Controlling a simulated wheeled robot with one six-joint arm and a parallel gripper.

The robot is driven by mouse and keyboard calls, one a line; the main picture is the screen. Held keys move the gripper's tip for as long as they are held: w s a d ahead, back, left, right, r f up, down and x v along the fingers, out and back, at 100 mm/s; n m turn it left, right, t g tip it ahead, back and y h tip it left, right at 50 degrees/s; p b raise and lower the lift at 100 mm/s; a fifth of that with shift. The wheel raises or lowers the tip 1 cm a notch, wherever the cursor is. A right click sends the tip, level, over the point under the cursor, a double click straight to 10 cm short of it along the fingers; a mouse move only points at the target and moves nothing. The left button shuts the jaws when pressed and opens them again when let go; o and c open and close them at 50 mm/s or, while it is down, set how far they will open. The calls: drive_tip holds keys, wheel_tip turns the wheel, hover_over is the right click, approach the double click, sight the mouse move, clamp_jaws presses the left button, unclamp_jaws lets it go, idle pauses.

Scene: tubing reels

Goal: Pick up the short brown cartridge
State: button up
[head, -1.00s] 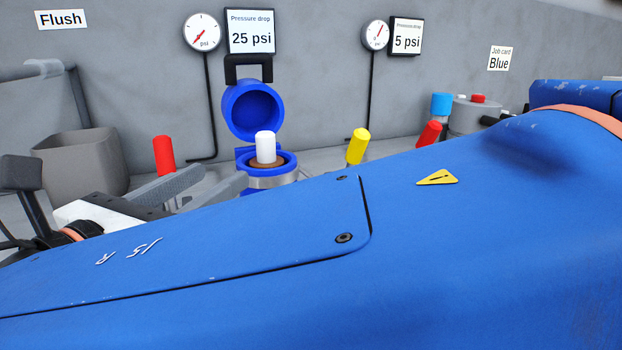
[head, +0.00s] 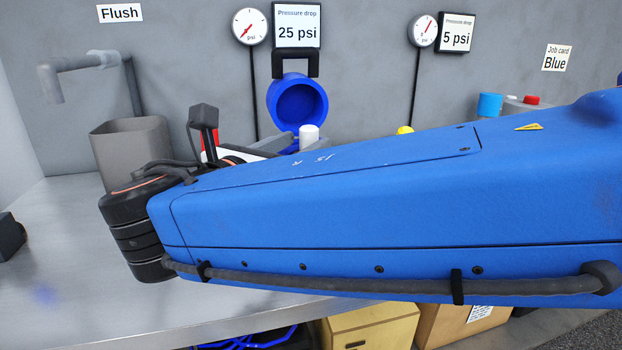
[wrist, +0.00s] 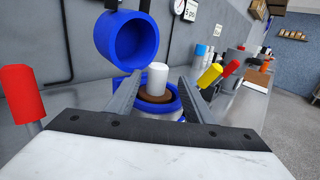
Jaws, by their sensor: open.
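A brown piece (wrist: 154,97) with a white post (wrist: 157,77) rising from it sits in an open blue-rimmed housing (wrist: 177,103) in the wrist view. It looks like the brown cartridge, but its length is hidden inside the housing. My gripper (wrist: 161,82) is open and empty, with one grey finger on each side of the white post. I cannot tell whether either finger touches it. In the head view, the white post (head: 309,133) shows above my blue arm, beside my gripper fingers (head: 288,143). My arm hides the brown piece there.
The housing's blue lid (wrist: 127,41) stands open behind the post. A red handle (wrist: 22,93) is at left; yellow (wrist: 209,76) and red (wrist: 229,68) handles are at right. A grey bin (head: 132,155) stands at left.

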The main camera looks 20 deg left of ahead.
sight(304, 139)
drive_tip(key=shift+x, duration=2)
drive_tip(key=shift+a, duration=0.2)
clamp_jaws()
drive_tip(key=shift+r, duration=0.15)
wheel_tip(304, 139, up, 18)
